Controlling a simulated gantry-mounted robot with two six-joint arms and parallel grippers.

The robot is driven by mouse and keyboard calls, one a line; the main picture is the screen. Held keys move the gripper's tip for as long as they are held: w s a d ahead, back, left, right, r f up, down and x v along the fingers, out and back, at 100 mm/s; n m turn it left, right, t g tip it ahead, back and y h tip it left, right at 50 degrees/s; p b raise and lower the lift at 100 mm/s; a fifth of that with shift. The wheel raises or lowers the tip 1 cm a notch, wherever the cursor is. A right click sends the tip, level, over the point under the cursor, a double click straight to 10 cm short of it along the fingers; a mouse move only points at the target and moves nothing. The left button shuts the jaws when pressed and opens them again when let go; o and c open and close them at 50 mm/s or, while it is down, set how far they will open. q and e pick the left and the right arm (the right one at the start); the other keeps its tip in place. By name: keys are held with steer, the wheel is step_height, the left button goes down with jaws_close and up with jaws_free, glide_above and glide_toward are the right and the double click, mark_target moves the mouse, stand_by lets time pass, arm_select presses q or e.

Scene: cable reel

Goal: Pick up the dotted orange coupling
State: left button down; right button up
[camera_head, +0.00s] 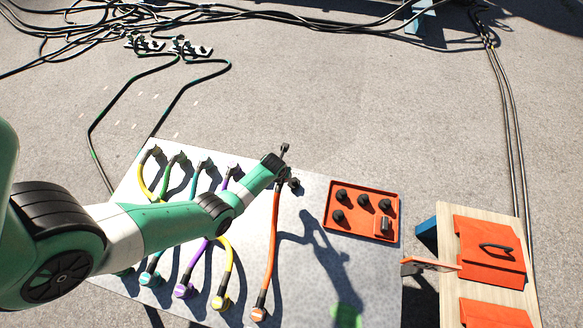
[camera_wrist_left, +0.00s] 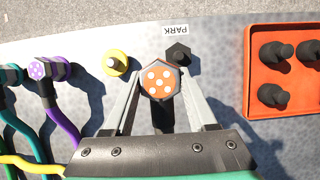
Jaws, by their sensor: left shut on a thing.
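The dotted orange coupling (camera_wrist_left: 160,82) is in the left wrist view, an orange hexagonal face with white dots. My left gripper (camera_wrist_left: 161,92) is shut on it, one finger on each side. In the head view my left gripper (camera_head: 283,174) is at the far end of the orange cable (camera_head: 271,245), above the grey panel, and hides most of the coupling. The cable's near end is at a plug (camera_head: 259,313) by the panel's front edge. I cannot tell how far the coupling is off the panel. My right gripper is not in view.
A black hexagonal post (camera_wrist_left: 178,53) beside a PARK label (camera_wrist_left: 175,30) and a yellow post (camera_wrist_left: 115,63) are just beyond the coupling. A purple dotted coupling (camera_wrist_left: 41,70) is left. A red tray (camera_head: 348,226) with several black caps lies right of the gripper.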

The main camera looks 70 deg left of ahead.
arm_select(q)
steer(key=s+r+p, duration=0.4)
steer(key=s, duration=0.5)
steer(key=shift+d, duration=0.3)
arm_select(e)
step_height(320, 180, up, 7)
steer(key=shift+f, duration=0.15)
